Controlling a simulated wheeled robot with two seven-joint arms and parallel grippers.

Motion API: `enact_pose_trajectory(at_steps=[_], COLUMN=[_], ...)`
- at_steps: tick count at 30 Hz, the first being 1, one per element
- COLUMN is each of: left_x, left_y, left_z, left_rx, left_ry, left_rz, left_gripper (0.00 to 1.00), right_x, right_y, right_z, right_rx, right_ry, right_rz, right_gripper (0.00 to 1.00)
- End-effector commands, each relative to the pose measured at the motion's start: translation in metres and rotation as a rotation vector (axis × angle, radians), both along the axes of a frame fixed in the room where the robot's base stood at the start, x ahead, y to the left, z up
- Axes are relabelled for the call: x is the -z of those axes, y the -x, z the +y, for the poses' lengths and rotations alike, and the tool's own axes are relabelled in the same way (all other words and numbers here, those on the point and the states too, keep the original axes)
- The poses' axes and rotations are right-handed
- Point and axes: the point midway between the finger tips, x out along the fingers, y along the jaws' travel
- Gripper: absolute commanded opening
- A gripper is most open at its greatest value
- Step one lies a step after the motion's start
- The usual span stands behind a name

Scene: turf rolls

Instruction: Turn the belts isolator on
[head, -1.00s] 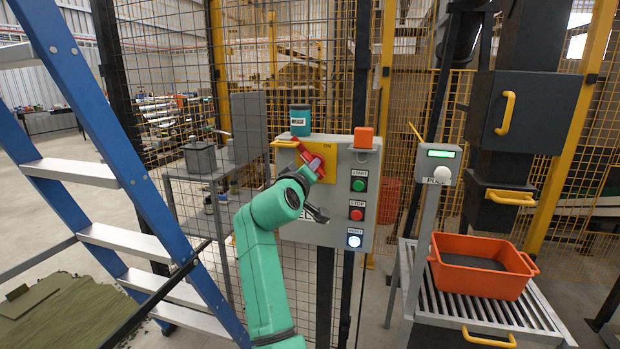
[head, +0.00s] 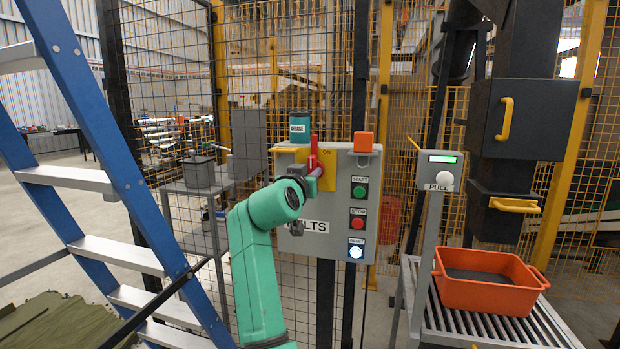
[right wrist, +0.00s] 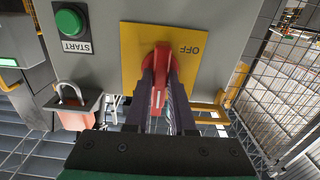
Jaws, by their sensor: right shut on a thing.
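The belts isolator is a red handle (head: 314,150) on a yellow plate (head: 329,165) at the upper left of the grey BELTS control box (head: 341,210). In the head view the handle stands upright. In the right wrist view, which is upside down, the red handle (right wrist: 160,85) lies between my fingers in front of the yellow plate (right wrist: 132,60), where the word OFF shows. My right gripper (right wrist: 163,100) is shut on the handle. In the head view, my right gripper (head: 309,180) partly hides the plate. My left gripper is not in view.
Green START (head: 360,190), red STOP (head: 358,222) and lit white reset (head: 355,252) buttons line the box's right side. An orange padlock (head: 363,141) and a teal tin (head: 299,126) sit at its top. A blue ladder (head: 110,140) stands left, an orange tub (head: 485,292) right.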

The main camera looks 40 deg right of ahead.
Motion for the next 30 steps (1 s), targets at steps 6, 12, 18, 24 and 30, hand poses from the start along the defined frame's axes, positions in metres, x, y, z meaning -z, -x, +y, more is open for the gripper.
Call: enact_pose_trajectory(at_steps=[6, 12, 18, 24, 30], left_x=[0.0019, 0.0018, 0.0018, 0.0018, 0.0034], left_y=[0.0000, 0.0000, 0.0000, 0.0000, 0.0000], left_z=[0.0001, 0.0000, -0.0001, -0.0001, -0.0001], left_rx=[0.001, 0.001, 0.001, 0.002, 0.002], left_ry=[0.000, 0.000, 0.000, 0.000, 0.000], left_rz=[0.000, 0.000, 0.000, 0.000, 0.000], left_gripper=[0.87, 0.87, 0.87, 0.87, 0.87], right_x=[0.0015, 0.0015, 0.0016, 0.0010, 0.0014], right_y=[-0.0001, -0.0002, -0.0003, -0.0002, 0.0011], right_z=[-0.0007, -0.0006, -0.0004, -0.0002, 0.0025], right_rx=[0.001, 0.001, 0.000, 0.000, -0.001], right_ry=[-0.020, -0.022, -0.022, -0.020, -0.019], right_rz=[-0.022, -0.024, -0.023, -0.024, -0.023], right_gripper=[0.00, 0.00, 0.42, 0.53, 0.53])
